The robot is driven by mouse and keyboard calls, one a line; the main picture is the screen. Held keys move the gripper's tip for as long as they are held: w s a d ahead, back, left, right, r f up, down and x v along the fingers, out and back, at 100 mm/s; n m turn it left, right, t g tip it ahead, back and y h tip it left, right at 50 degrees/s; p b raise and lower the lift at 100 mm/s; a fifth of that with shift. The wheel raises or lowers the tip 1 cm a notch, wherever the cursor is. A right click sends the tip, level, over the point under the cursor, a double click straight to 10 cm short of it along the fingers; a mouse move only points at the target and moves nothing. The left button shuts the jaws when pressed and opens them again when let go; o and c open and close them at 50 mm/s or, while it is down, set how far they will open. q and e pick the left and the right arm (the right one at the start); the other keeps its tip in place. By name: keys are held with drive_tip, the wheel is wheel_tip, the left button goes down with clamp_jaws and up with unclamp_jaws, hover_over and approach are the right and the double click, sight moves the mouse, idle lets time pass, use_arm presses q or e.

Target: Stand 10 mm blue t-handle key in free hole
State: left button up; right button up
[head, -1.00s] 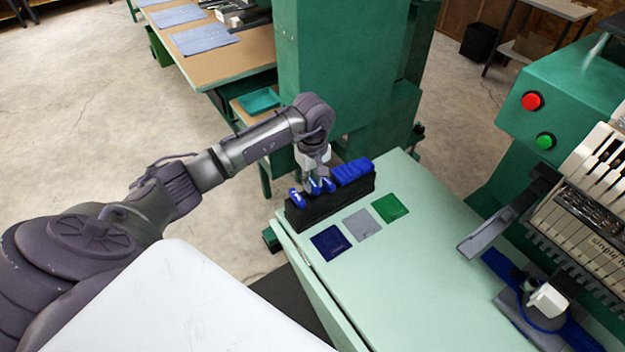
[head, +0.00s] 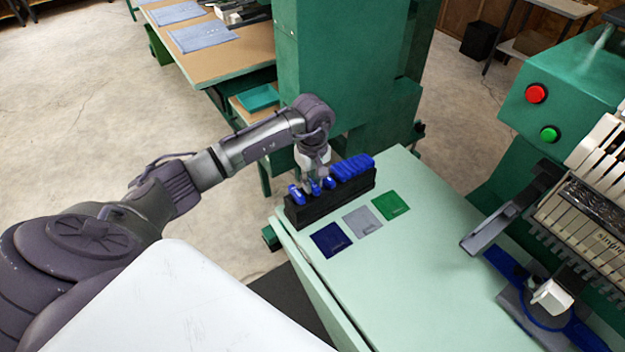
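A black key holder (head: 330,203) stands near the far left edge of the pale green table. Blue t-handles stand in it: a close row of several (head: 352,168) at its right end, and separate ones at its left part. The leftmost blue handle (head: 296,194) sits apart near the left end. My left gripper (head: 313,182) points down over the left part of the holder, right at the blue handles (head: 329,182) there. Its fingertips are small and partly hidden, so I cannot tell whether they grip one. Key sizes and the free hole cannot be made out. My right gripper is not in view.
Dark blue (head: 330,240), grey (head: 362,221) and green (head: 390,205) patches lie flat in front of the holder. A green machine with red and green buttons (head: 536,94) stands at the right. A green column (head: 335,75) rises behind. The middle of the table (head: 420,260) is clear.

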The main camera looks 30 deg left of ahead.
use_arm(q)
drive_tip(key=o, duration=0.5)
drive_tip(key=shift+c, duration=0.2)
wheel_tip(320, 180, up, 12)
